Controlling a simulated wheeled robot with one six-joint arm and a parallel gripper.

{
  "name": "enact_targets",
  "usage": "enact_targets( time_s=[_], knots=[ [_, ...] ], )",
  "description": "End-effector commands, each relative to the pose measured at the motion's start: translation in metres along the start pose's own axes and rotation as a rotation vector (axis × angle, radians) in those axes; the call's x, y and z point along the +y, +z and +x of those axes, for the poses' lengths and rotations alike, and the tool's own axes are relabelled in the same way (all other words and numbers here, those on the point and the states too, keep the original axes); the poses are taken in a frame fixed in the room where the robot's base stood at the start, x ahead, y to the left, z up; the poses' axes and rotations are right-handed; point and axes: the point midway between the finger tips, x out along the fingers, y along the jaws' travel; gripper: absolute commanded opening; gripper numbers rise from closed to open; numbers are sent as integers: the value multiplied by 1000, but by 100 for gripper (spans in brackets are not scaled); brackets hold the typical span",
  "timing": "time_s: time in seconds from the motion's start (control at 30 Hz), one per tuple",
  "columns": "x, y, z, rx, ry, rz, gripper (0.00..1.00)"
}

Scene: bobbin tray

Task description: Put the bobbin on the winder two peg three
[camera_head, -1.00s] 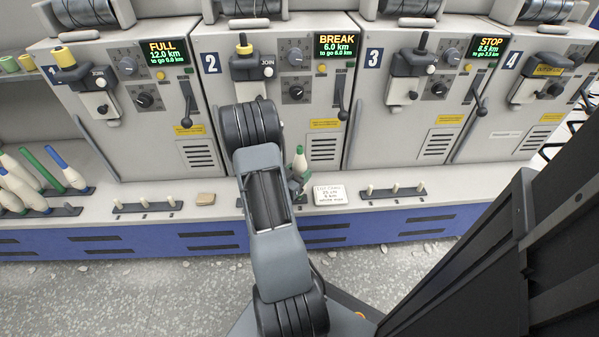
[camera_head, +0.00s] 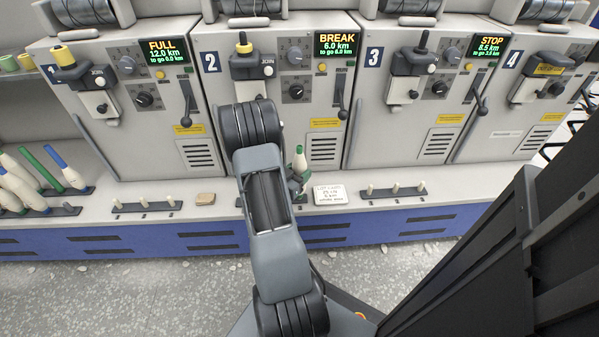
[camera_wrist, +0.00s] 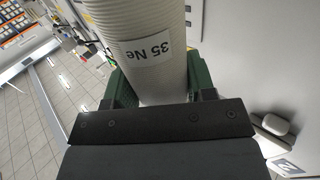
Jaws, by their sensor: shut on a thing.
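My gripper (camera_wrist: 162,86) has green fingers on both sides of a pale, ribbed bobbin (camera_wrist: 150,25) with a white "35 Ne" label, and is shut on it. The far end of the bobbin runs out of the wrist view. In the head view my arm reaches down in front of winder two (camera_head: 228,82). A pale bobbin with a green tip (camera_head: 299,160) shows upright just right of my arm; it appears to be the held one. My arm hides most of winder two's peg rail (camera_head: 239,203) and its pegs, so I cannot tell about peg three.
A small white card (camera_head: 330,195) lies right of my arm. Peg rails with short pale pegs stand left (camera_head: 147,206) and right (camera_head: 393,191). A tan block (camera_head: 205,199) lies on the ledge. Several bobbins (camera_head: 20,185) lean at the far left. The winder fronts rise behind.

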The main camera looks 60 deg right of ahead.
Motion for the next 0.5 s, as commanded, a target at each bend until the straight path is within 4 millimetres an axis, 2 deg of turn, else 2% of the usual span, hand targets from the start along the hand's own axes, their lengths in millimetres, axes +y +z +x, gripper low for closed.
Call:
enact_targets(
  time_s=[0.5],
  knots=[
    [0, 5, 0, 0, 0, 0, 24]
  ],
)
